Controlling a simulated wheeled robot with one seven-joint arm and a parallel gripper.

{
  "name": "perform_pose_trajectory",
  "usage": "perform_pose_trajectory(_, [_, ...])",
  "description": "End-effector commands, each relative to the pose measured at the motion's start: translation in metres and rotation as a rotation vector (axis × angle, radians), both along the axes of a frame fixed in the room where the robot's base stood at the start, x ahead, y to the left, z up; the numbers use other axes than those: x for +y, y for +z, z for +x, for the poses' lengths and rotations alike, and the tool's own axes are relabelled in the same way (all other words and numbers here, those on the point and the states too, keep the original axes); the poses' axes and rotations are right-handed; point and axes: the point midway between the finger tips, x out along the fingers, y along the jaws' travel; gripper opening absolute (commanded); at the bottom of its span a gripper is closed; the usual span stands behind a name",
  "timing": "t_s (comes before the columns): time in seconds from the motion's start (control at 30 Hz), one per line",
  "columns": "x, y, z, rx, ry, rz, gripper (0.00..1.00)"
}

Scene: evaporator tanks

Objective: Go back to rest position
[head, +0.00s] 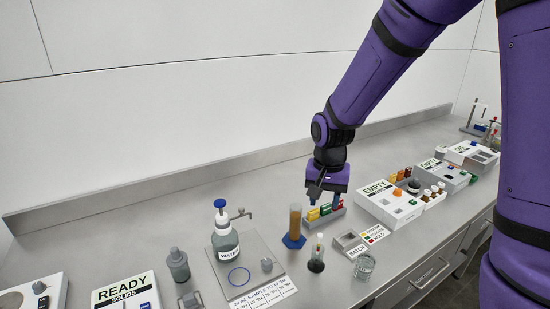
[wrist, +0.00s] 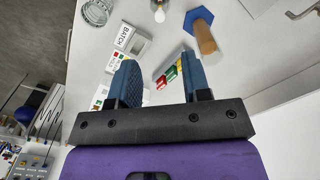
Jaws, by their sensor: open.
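My gripper (head: 324,196) hangs at the end of my purple arm, pointing down over the middle of the bench. Its two blue fingers (wrist: 160,85) stand apart in the wrist view, with nothing between their tips. A rack with yellow, green and red pieces (head: 326,211) lies just below and around the fingertips in the head view. The colored pieces (wrist: 171,75) show beyond the fingers in the wrist view. I cannot tell whether the fingers touch the rack.
Left of my gripper stand an amber cylinder on a blue base (head: 294,225) and a dark flask (head: 316,258). A water bottle (head: 225,240) is farther left. A white box marked EMPTY (head: 385,205) is close on the right. A glass beaker (head: 365,266) stands near the front edge.

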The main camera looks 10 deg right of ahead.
Motion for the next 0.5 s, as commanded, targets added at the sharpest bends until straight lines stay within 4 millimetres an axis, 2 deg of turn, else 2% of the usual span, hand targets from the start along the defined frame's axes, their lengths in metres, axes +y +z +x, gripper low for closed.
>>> perform_pose_trajectory(0.17, [-0.005, 0.02, -0.007, -0.028, 0.024, 0.009, 0.44])
perform_pose_trajectory(0.27, [-0.011, 0.045, -0.017, -0.065, 0.056, 0.019, 0.44])
perform_pose_trajectory(0.5, [-0.029, 0.104, -0.053, -0.162, 0.155, 0.026, 0.44])
